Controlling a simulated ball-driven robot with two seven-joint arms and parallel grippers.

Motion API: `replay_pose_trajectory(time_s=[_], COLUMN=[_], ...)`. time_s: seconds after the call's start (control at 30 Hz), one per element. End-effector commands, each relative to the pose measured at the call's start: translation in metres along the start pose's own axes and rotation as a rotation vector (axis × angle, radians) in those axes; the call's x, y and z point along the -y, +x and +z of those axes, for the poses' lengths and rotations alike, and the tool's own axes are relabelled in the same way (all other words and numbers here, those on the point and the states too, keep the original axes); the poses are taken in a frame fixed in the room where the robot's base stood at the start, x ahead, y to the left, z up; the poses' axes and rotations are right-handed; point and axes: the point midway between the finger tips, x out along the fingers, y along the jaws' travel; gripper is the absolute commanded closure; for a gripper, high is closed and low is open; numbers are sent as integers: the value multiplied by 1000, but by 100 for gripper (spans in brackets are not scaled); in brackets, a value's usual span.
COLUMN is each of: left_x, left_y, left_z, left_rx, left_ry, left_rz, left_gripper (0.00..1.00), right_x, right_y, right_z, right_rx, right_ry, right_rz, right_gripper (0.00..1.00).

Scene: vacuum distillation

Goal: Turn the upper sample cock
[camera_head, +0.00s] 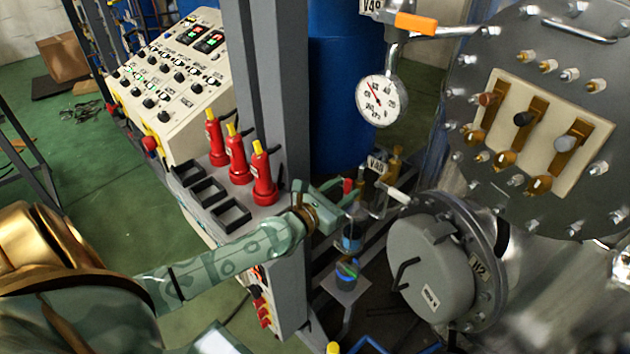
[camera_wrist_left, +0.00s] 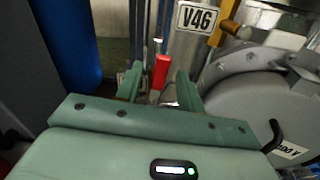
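A small red handle (camera_head: 347,187), which I take to be the upper sample cock's, stands upright beside the V46 tag (camera_head: 376,165). It also shows in the left wrist view (camera_wrist_left: 160,72), with the tag (camera_wrist_left: 194,17) above it to the right. My left gripper (camera_head: 336,195) reaches in from the left. In the wrist view the left gripper (camera_wrist_left: 158,88) is open, with the red handle in line with the gap between its fingers. I cannot tell whether a finger touches it. Below is a glass vessel (camera_head: 352,238) with blue in it. My right gripper is out of view.
A grey round cover (camera_head: 430,265) with a black handle stands close on the right. A grey post (camera_head: 283,90) and red-handled devices (camera_head: 237,155) are left of the gripper. A pressure gauge (camera_head: 382,100) hangs above. A blue drum (camera_head: 340,100) is behind.

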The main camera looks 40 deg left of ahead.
Motion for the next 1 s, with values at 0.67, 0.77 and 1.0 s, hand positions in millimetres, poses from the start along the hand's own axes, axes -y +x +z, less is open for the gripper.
replay_pose_trajectory(time_s=[0.67, 0.77, 1.0], left_x=[0, 0, 0], left_y=[-138, -140, -140], left_z=[-2, -1, 0], left_rx=[-3, -2, -1], left_ry=[-1, -1, -1], left_rz=[-1, 0, 0], left_gripper=[62, 62, 62], right_x=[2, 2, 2], right_y=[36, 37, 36], right_z=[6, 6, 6], right_rx=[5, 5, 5], right_ry=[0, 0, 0], right_rz=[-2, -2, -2], right_gripper=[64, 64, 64])
